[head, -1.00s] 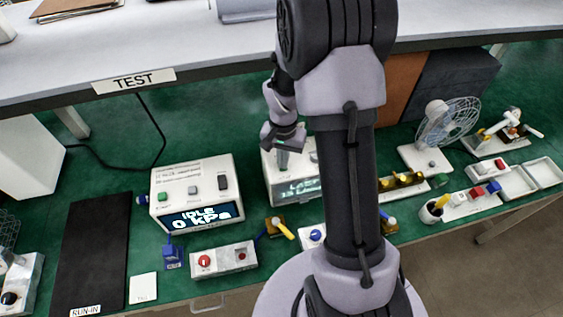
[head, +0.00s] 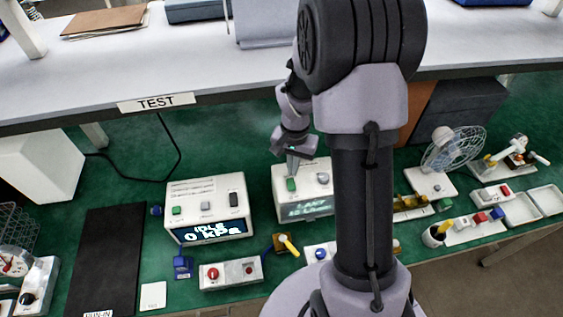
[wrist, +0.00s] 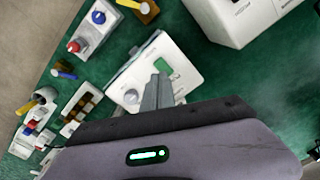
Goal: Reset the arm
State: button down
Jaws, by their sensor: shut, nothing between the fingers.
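My gripper (head: 293,168) is shut and empty. In the head view its fingertips appear over the top of the white box with the lit display (head: 306,190), close to its green button (head: 291,184). In the wrist view the closed fingers (wrist: 157,92) point at the same white box (wrist: 184,52), with the green button (wrist: 163,66) just past their tips. I cannot tell whether the tips touch the box. My arm hides part of the bench right of that box.
A white box reading "IDLE 0 kPa" (head: 208,208) stands to the left. A control box with a red button (head: 231,273) is in front. A fan (head: 455,148) stands right. The raised shelf edge labelled TEST (head: 156,102) runs behind. A black mat (head: 105,262) lies left.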

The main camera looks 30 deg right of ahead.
jog(key=s+a+r+n+t+b, duration=0.2)
jog(key=s+a+r+t+b, duration=0.1)
jog(key=s+a+r+b, duration=0.45)
jog(key=s+a+r+n+t+y+b, duration=0.1)
jog(key=s+a+n+t+y+b, duration=0.1)
jog(key=s+a+b, duration=0.4)
jog(key=s+a, duration=0.2)
jog(key=s, duration=0.1)
jog(key=shift+s+a+r+n+t+b, duration=0.35)
jog(key=shift+s+a+n+t+b, duration=0.05)
